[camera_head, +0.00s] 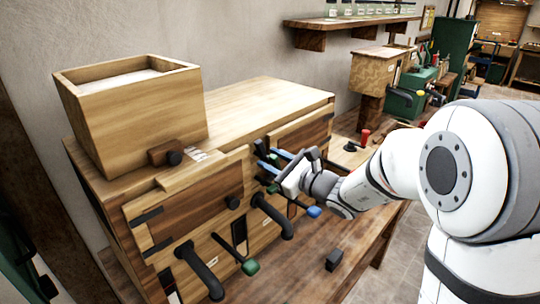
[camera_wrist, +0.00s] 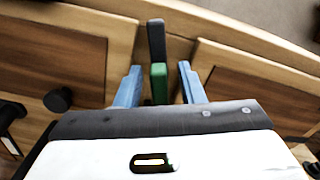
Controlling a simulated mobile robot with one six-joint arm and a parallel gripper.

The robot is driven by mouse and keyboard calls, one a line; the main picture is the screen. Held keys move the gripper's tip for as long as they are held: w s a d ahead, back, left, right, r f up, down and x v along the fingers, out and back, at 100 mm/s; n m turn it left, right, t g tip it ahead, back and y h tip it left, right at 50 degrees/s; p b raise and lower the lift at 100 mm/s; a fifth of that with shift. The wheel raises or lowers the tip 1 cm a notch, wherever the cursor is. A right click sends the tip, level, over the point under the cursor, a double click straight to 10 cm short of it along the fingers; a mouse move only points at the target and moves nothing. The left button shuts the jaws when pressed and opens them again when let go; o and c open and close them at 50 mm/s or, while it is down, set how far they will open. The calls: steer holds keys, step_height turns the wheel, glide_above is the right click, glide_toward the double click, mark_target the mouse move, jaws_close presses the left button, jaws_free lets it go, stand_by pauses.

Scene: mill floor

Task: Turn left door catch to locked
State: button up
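A wooden cabinet (camera_head: 225,110) has a left door (camera_head: 190,205) with a black knob (camera_head: 233,202) and a right door (camera_head: 308,132). In the wrist view, a catch with a dark bar (camera_wrist: 156,40) and a green part (camera_wrist: 158,84) stands on the light post between two door panels. My gripper (camera_head: 266,162) is at this post in the head view. Its two blue fingers (camera_wrist: 158,74) are apart, one on each side of the green part, with gaps visible. The catch is mostly hidden behind my gripper in the head view.
A wooden hopper box (camera_head: 130,105) stands on the cabinet. Dark curved handles (camera_head: 200,270), a green-tipped lever (camera_head: 250,267) and a blue-tipped lever (camera_head: 313,211) stick out below the doors. A small dark block (camera_head: 334,260) lies on the bench (camera_head: 290,270).

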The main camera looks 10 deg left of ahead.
steer(key=shift+w+a, duration=0.35)
steer(key=shift+a, duration=0.15)
jaws_close()
